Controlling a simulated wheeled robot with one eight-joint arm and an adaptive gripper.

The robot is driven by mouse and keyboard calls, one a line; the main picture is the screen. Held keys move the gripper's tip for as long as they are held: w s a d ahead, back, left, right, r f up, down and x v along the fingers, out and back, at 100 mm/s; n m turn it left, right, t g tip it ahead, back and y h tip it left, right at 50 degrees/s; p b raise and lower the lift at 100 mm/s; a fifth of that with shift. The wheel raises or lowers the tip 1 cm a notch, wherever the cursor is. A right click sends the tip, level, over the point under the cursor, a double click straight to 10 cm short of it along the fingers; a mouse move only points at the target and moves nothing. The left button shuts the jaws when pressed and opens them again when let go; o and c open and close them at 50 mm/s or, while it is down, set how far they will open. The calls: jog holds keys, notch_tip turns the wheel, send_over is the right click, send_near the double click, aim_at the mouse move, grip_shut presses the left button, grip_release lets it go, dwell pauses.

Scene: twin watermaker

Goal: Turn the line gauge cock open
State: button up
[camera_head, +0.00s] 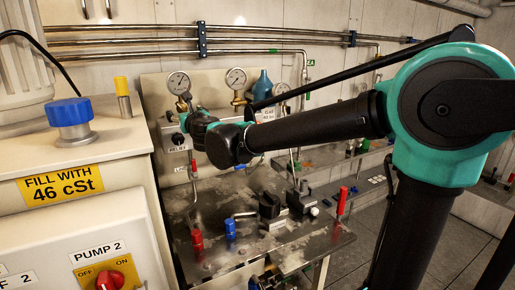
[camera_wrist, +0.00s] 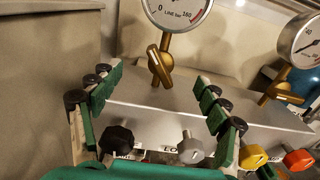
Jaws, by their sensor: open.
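The line gauge (camera_wrist: 180,8), a white dial marked "LINE bar", is at the top of the wrist view, partly cut off. Below it is the brass line gauge cock (camera_wrist: 160,66), its short handle slanting across the stem. My gripper (camera_wrist: 157,78) is open, its green fingers to the left and right of the cock, which shows between them with no clear contact. In the head view the line gauge (camera_head: 178,82) is the leftmost dial. My gripper (camera_head: 186,117) is just below it and largely hides the cock there.
A second gauge (camera_wrist: 303,40) with its own brass cock (camera_wrist: 278,86) is at right. Black (camera_wrist: 117,139), grey (camera_wrist: 190,150), yellow (camera_wrist: 252,157) and orange (camera_wrist: 299,161) knobs line the panel below. A blue bottle (camera_head: 263,86) stands behind. A cabinet (camera_head: 95,150) is at left.

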aim_at(184, 110)
jog(key=v, duration=1.2)
jog(key=w+d+f+m+h, duration=0.3)
jog(key=d+f+m+h, duration=0.1)
jog(key=d, duration=0.5)
jog(key=w+d+f+m+h, duration=0.3)
jog(key=d+f+m, duration=0.3)
jog(key=d+m, duration=0.3)
jog(key=shift+f+m+h, duration=0.25)
jog(key=shift+m+h, duration=0.05)
jog(key=shift+h, duration=0.1)
jog(key=shift+d, duration=0.1)
jog(key=shift+c, duration=0.4)
